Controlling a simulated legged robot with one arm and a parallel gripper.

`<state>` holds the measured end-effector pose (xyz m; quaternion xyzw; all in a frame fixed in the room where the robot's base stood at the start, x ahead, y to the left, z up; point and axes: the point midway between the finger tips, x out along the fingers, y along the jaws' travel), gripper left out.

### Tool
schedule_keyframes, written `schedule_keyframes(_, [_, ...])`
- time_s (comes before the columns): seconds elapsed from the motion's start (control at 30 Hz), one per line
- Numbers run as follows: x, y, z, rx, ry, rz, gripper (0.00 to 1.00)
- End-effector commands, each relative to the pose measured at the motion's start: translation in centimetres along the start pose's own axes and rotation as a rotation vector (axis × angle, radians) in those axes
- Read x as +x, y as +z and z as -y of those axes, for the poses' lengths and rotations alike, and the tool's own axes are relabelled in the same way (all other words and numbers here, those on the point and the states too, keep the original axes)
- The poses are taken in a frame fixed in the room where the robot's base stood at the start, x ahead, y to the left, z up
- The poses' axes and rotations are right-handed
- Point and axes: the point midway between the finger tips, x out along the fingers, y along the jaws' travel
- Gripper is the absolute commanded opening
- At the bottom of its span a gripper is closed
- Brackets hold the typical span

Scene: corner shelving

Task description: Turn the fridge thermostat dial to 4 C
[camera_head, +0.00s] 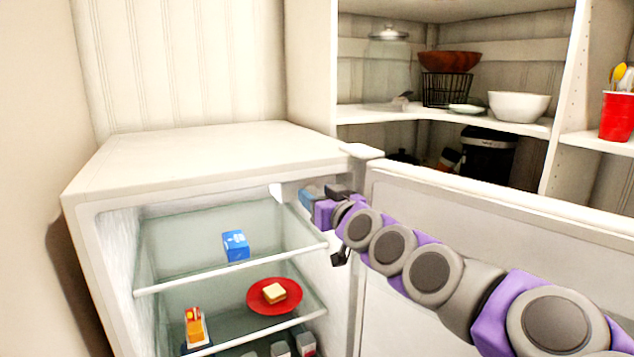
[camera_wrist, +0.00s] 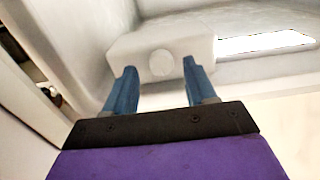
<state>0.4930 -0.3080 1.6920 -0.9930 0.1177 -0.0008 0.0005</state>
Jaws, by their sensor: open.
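The white fridge (camera_head: 215,148) stands with its door (camera_head: 480,212) swung open to the right. In the wrist view, a pale round thermostat dial (camera_wrist: 161,63) sits on the front of a white housing (camera_wrist: 120,50) near the fridge ceiling. I cannot make out any marks or numbers on the dial. My gripper (camera_wrist: 160,69) is open, its blue fingers on the left and right of the dial. I cannot tell whether they touch it. In the head view, my gripper (camera_head: 311,193) reaches into the fridge's upper right, and the dial cannot be made out there.
The upper glass shelf (camera_head: 180,240) holds a blue carton (camera_head: 236,245). Below are a red plate (camera_head: 262,301) with food and an orange-and-white package (camera_head: 195,326). My arm passes close along the open door. Corner shelves (camera_head: 385,116) with bowls stand behind.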

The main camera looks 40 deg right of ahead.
Motion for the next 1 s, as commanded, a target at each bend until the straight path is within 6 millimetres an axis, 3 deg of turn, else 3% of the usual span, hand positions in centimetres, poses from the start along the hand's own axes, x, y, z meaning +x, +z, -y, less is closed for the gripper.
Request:
schedule_keyframes(0.2, [1.19,0.10,0.03,0.001,-0.001,0.004,0.56])
schedule_keyframes(0.5, [1.33,0.22,-0.11,0.001,-0.001,0.003,0.56])
schedule_keyframes(1.0, [1.31,0.17,-0.13,0.001,0.000,0.002,0.09])
